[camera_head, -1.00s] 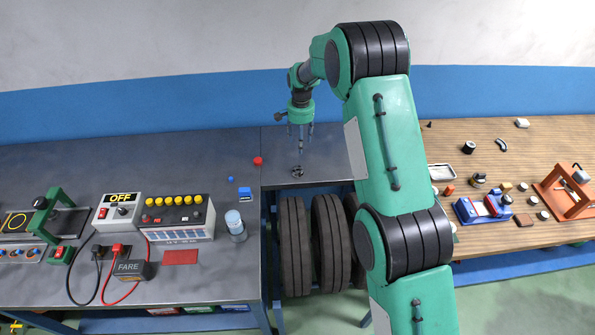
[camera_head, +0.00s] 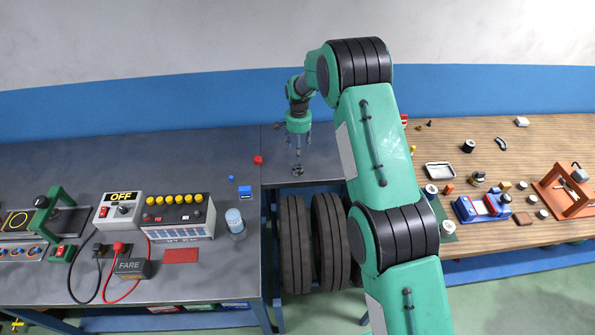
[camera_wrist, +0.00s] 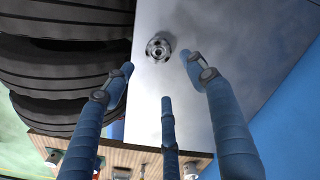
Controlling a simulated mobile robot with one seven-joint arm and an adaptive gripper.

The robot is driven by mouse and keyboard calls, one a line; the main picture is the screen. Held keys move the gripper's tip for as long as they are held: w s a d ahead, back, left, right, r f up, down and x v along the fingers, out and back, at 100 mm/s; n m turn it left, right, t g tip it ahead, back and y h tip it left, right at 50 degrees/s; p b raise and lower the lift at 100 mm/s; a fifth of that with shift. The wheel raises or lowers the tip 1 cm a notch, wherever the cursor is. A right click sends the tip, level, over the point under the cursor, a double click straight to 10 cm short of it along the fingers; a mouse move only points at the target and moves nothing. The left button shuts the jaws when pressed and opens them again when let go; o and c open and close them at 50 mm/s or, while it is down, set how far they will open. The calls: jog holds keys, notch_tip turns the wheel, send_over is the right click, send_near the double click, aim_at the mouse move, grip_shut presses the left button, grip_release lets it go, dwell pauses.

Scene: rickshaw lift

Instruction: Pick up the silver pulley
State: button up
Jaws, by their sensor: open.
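The silver pulley (camera_head: 297,170) lies on the grey metal table section in the middle, near its front edge. In the wrist view the pulley (camera_wrist: 158,47) is a small round metal piece with a dark centre, lying flat on the bare surface. My gripper (camera_head: 298,150) points down above the pulley, apart from it. In the wrist view its blue fingers (camera_wrist: 165,85) are spread and empty, with the pulley beyond their tips.
Black tyres (camera_head: 310,240) stand below the front edge of the middle section. A wooden bench (camera_head: 480,150) with several small items is to the right. The metal around the pulley is clear.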

send_over(298, 168)
jog(key=shift+w+f, duration=0.15)
jog(key=shift+f, duration=2.9)
jog(key=shift+f+p, duration=0.35)
jog(key=shift+f, duration=2.25)
jog(key=c, duration=1.3)
